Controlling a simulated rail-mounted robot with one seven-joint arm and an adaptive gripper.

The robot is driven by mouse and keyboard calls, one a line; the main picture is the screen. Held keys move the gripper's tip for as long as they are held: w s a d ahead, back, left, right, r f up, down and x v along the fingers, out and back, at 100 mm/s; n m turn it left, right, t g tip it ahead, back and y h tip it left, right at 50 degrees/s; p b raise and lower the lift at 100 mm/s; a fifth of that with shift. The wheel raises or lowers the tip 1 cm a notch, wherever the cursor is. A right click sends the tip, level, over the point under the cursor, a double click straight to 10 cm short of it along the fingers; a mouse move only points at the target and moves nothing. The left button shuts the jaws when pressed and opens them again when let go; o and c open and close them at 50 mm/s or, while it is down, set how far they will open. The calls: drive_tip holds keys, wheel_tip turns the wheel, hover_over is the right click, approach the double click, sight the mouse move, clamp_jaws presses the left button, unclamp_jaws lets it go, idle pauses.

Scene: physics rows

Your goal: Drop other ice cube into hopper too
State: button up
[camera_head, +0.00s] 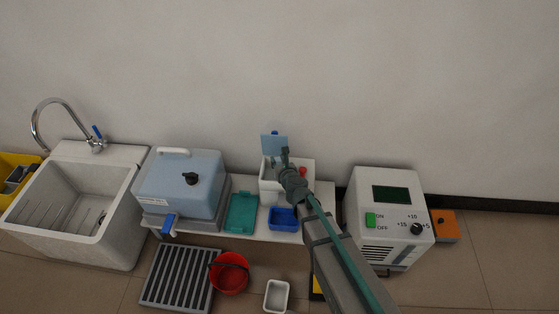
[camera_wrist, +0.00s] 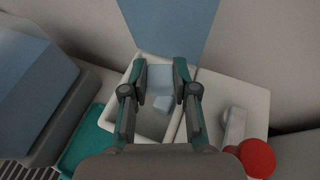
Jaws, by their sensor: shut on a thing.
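My gripper (camera_wrist: 160,74) is shut on a pale blue ice cube (camera_wrist: 160,79), with one finger on each side of it. In the head view my gripper (camera_head: 285,154) is over the white hopper (camera_head: 268,193), and the held cube cannot be made out there. In the wrist view the hopper's open cavity (camera_wrist: 150,128) lies beneath the fingers. A second pale blue cube (camera_wrist: 163,104) shows lower down, inside the cavity. The hopper's blue lid (camera_head: 274,143) stands open at the back; it also shows in the wrist view (camera_wrist: 170,28).
A red knob (camera_wrist: 257,158) and a light lever (camera_wrist: 233,128) are right of the cavity. On the table are a blue tray (camera_head: 284,222), a teal tray (camera_head: 241,213) and a blue-lidded box (camera_head: 180,190). A white control box (camera_head: 390,215) stands to the right.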

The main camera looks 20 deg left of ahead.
drive_tip(key=shift+f+b, duration=1.45)
drive_tip(key=shift+f, duration=0.45)
drive_tip(key=o, duration=0.9)
drive_tip(key=v, duration=1.2)
drive_tip(key=shift+d, duration=0.1)
drive_tip(key=shift+r, duration=0.1)
